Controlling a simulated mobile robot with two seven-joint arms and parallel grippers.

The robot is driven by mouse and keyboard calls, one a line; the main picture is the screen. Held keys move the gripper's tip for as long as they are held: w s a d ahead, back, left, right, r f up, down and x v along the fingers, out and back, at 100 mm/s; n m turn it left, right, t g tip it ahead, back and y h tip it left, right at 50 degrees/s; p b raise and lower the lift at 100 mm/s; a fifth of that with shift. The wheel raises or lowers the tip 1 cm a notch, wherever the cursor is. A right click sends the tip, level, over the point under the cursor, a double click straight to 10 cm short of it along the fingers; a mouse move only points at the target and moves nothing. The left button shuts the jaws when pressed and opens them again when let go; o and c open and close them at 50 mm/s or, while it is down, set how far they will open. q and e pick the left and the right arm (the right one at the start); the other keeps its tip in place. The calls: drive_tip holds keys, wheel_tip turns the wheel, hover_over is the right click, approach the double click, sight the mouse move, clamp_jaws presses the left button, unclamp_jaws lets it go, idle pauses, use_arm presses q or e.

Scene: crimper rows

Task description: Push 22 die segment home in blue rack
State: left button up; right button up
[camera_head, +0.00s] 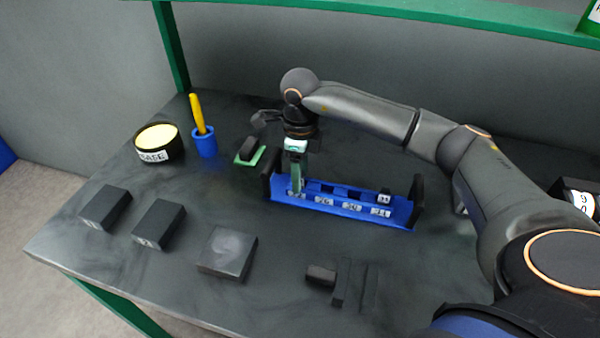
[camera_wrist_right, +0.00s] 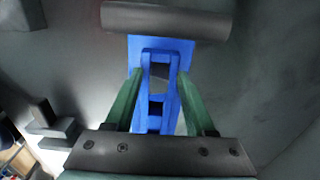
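The blue rack (camera_head: 345,207) stands on the table with black end plates. Its front labels read 26, 30 and 34 from the middle to the right; the leftmost label is mostly hidden by my right gripper (camera_head: 297,190). That gripper points down at the rack's left end. In the wrist view, its green fingers (camera_wrist_right: 160,72) are apart, one on each side of the blue rack (camera_wrist_right: 160,52), with no segment clearly held. I cannot make out the 22 die segment; the gripper covers the left slot. A small dark piece (camera_head: 384,196) sits at the 34 slot. My left gripper is out of view.
A black block on a green pad (camera_head: 245,160) lies just left of the rack. A grease tin (camera_head: 160,143) and a blue cup (camera_head: 204,144) with a yellow stick stand at back left. Dark blocks (camera_head: 227,252) lie in front.

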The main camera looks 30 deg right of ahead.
drive_tip(key=shift+s, duration=0.1)
wheel_tip(320, 180, up, 12)
drive_tip(key=shift+r, duration=0.25)
idle(0.5)
idle(0.4)
